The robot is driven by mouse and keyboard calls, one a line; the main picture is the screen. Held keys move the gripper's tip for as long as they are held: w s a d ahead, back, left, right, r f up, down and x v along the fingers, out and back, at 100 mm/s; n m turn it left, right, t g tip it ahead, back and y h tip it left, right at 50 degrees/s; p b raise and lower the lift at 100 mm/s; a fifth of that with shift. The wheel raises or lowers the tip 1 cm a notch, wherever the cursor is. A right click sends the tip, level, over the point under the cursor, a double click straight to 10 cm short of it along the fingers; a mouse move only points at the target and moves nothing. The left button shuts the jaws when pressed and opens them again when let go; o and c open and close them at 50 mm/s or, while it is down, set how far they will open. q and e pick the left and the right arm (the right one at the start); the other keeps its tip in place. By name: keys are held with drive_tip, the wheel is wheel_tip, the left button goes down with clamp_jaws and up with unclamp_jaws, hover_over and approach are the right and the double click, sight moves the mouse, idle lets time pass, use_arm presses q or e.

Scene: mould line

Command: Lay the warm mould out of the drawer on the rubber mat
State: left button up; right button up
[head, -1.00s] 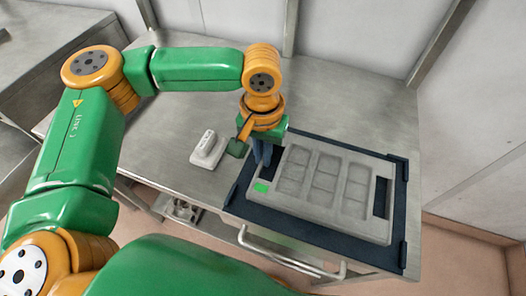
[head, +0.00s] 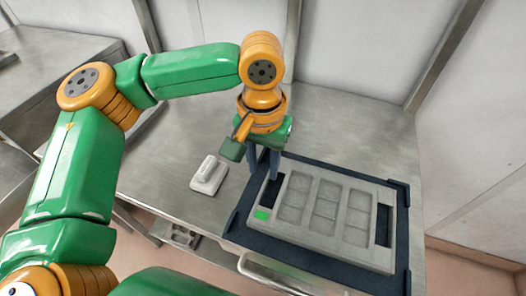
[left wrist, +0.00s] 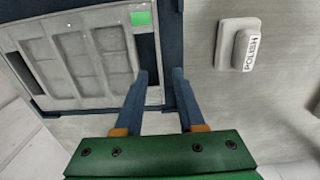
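The mould (head: 357,218), a pale grey slab with several shallow recesses and a green patch at its front left corner, lies flat on the dark blue rubber mat (head: 235,226). Both also show in the left wrist view, the mould (left wrist: 90,43) at upper left and the mat's edge (left wrist: 172,45) beside it. My left gripper (head: 264,174) is over the mould's left end, fingers pointing down. In the left wrist view its two fingers (left wrist: 160,86) are apart with nothing between them. My right gripper is not in view.
A white block marked POLISH (head: 209,175) sits on the steel table left of the mat; the left wrist view shows it too (left wrist: 243,45). A drawer handle (head: 272,275) is below the front edge. Bare table (head: 340,125) lies behind the mat, before the wall.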

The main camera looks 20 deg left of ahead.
use_arm(q)
wheel_tip(320, 180, up, 6)
drive_tip(key=shift+r, duration=0.15)
idle(0.3)
